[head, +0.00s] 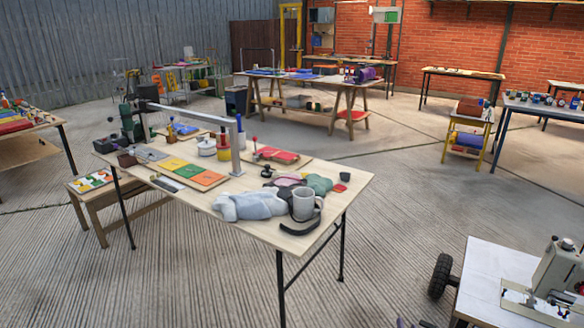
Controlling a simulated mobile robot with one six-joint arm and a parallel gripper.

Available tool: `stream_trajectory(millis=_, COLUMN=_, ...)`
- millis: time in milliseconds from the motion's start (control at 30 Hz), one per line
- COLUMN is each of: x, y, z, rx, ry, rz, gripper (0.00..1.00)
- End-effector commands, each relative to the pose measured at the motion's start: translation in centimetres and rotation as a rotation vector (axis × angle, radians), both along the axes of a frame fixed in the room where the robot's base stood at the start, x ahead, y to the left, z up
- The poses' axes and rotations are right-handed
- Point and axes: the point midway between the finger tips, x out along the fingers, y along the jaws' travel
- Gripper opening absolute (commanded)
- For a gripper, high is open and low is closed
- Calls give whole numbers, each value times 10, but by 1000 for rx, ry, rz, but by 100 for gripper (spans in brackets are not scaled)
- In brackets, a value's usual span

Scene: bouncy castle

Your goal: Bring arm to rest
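I see no part that I can make out as my gripper in the head view. A small dark shape (412,323) is cut off by the bottom edge, and I cannot tell what it is. The task names no other object.
A cluttered wooden table (335,200) stands at centre left, holding a grey mug (306,204), cloths and a grey post (236,150). A white top (488,268) with a sewing machine (553,272) is at lower right, a black wheel (440,275) beside it. Ribbed floor (385,235) between them is clear.

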Motion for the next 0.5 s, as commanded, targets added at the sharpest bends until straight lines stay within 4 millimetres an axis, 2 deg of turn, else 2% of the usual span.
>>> stream_trajectory(millis=33, x=2, y=16, z=4, rx=3, ry=25, rz=12, gripper=38)
stream_trajectory(millis=267, x=3, y=76, z=-6, rx=5, ry=167, rz=46, gripper=38)
stream_trajectory(millis=500, x=-16, y=136, z=-22, rx=-8, ry=363, rz=83, gripper=38)
